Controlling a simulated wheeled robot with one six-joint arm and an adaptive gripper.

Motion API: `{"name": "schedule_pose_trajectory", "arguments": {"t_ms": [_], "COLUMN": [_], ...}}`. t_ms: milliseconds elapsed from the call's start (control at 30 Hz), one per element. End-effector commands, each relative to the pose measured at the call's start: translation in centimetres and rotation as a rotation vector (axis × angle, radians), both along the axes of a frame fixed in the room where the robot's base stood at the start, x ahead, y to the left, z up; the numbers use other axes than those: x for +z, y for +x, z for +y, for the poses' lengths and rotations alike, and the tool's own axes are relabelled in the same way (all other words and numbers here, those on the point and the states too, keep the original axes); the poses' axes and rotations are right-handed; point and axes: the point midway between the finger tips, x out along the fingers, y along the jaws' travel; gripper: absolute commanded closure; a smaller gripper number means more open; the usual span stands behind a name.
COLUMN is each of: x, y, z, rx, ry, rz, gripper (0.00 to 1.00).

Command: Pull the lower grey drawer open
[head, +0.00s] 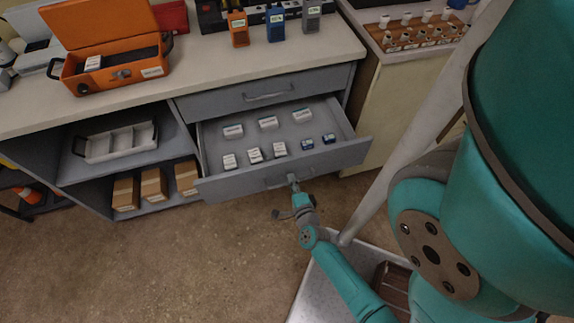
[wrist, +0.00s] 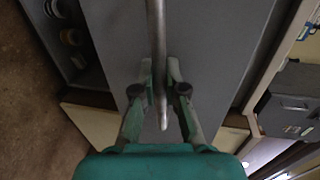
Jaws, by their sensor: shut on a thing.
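The lower grey drawer (head: 225,186) stands pulled out from the cabinet. Several small white and blue-white boxes lie inside it in two rows. Its bar handle (wrist: 155,45) runs between my gripper's fingers in the wrist view. My gripper (head: 294,183) is at the drawer front in the head view, shut on the handle. It also shows in the wrist view (wrist: 160,85), with one finger on each side of the bar near its end. The upper grey drawer (head: 215,102) is closed above it.
An open orange case (head: 110,75) and several handheld radios (head: 275,24) stand on the countertop. Left of the drawer, open shelves hold a white tray (head: 120,140) and brown boxes (head: 154,186). A cream cabinet (head: 385,110) stands at the right. The floor in front is clear at left.

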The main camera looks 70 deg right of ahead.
Motion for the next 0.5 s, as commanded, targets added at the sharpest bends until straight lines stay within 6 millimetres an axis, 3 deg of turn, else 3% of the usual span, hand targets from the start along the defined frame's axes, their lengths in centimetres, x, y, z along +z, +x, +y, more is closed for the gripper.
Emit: {"name": "schedule_pose_trajectory", "arguments": {"t_ms": [200, 500], "x": [-0.1, -0.1], "y": [-2.1, -3.0], "z": [2.5, 3.5], "rx": [0.003, 0.0], "ry": [0.003, 0.002], "rz": [0.001, 0.001], "gripper": [1.0, 1.0]}}
